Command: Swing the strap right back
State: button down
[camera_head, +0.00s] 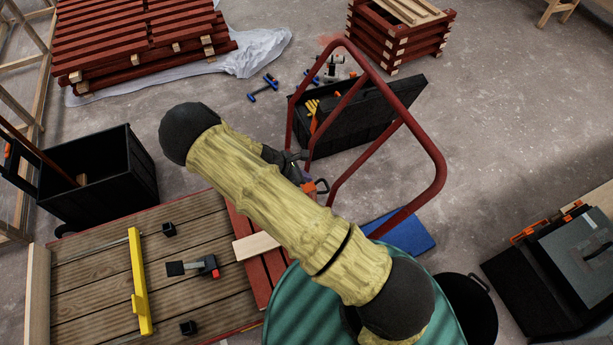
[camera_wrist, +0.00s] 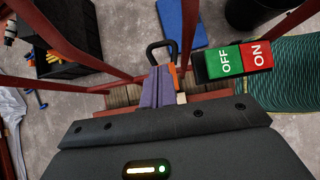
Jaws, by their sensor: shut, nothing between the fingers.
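My gripper (camera_wrist: 157,82) shows in the wrist view as two purple fingers, shut together with nothing between them. A black loop (camera_wrist: 163,43) with an orange part at its base stands just beyond the fingertips; whether they touch it, I cannot tell. It may be the strap, but no part is clearly marked as one. In the head view the black and orange loop (camera_head: 320,186) is right of my gripper (camera_head: 304,172), which my arm partly hides. A green OFF and red ON switch box (camera_wrist: 238,60) is right of the fingers.
Dark red tubular rails (camera_head: 432,150) rise around the work spot. An open black toolbox (camera_head: 350,115) stands behind. A slatted deck (camera_head: 95,270) with a yellow bar (camera_head: 138,280) is at lower left. A green ribbed drum (camera_wrist: 285,85) and a blue mat (camera_wrist: 180,22) are near.

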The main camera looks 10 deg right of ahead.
jog(key=s+x, duration=0.1)
jog(key=x, duration=0.7)
jog(key=shift+w, duration=0.5)
jog(key=shift+f, duration=0.1)
